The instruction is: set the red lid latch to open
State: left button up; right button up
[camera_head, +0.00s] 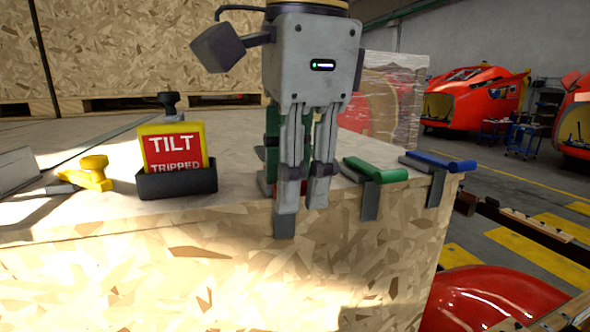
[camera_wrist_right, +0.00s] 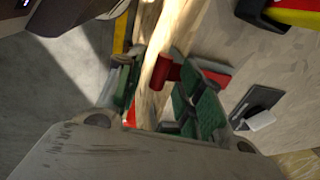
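The red latch is mostly hidden behind my right gripper (camera_head: 303,198) in the head view, where only a bit of red shows beside the fingers. In the right wrist view its red handle (camera_wrist_right: 165,72) shows between the green-padded fingers (camera_wrist_right: 155,95), nearer the right-hand one. The fingers are apart; contact with the handle cannot be told. In the head view the fingers point down at the front edge of the wooden crate lid (camera_head: 120,212). The latch's exact position is hidden. My left gripper is not in view.
A green latch (camera_head: 375,170) and a blue latch (camera_head: 440,161) sit along the same edge, to the right. A "TILT TRIPPED" indicator (camera_head: 172,150) in a black holder and a yellow-handled tool (camera_head: 92,172) are to the left. A wrapped stack (camera_head: 390,95) stands behind.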

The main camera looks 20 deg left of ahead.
grip_shut()
dwell(0.5)
